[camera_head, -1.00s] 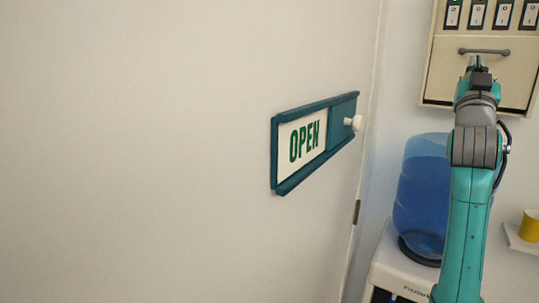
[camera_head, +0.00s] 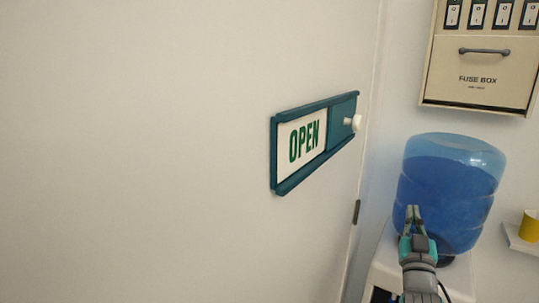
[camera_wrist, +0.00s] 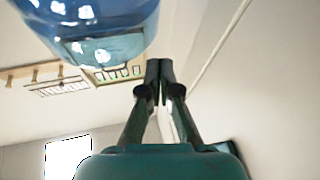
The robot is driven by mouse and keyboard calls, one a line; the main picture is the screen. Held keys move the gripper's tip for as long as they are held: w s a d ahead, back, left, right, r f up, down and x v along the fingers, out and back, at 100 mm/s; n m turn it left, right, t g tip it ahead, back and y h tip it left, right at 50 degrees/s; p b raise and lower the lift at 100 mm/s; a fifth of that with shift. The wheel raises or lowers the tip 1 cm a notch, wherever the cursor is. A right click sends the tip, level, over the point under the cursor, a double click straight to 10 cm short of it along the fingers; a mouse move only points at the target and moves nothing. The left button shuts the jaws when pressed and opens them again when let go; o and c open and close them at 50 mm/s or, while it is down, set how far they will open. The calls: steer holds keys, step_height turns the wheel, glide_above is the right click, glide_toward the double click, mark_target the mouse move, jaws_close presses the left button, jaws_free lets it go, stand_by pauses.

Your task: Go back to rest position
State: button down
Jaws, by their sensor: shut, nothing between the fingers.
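My gripper (camera_head: 412,215) is low at the right of the head view, in front of the blue water bottle (camera_head: 450,185) on its dispenser. In the wrist view its two fingertips (camera_wrist: 159,68) meet, with nothing between them. The blue bottle (camera_wrist: 95,25) shows at the upper left of the wrist view, to the left of the fingers. In the head view I cannot tell whether the gripper touches the bottle.
A door with an OPEN sign (camera_head: 302,142) and white knob (camera_head: 353,123) fills the left. A fuse box (camera_head: 478,88) with a handle (camera_head: 484,51) hangs upper right. A yellow cup (camera_head: 530,225) stands on a small shelf (camera_head: 520,242) at the right edge.

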steer(key=s+a+f+n+g+y, duration=0.15)
steer(key=s+a+f, duration=0.25)
steer(key=s+f, duration=0.4)
steer(key=s+a+f+y, duration=0.2)
steer(key=s+a+f, duration=0.1)
steer(key=s+f, duration=0.5)
steer(key=s+a+f+n+g+y, duration=0.1)
steer(key=s+a+f, duration=0.3)
steer(key=s+f, duration=0.4)
steer(key=s+a+f+g+y, duration=0.1)
steer(key=s+a+g, duration=0.1)
steer(key=s, duration=1.3)
steer(key=s+a+f+g+y, duration=0.1)
steer(key=s+a+f+g, duration=0.1)
steer(key=s, duration=1.3)
steer(key=shift+s+a+y, duration=0.25)
steer(key=shift+a+y, duration=0.1)
steer(key=shift+a, duration=0.35)
steer(key=shift+w, duration=0.15)
stand_by(0.8)
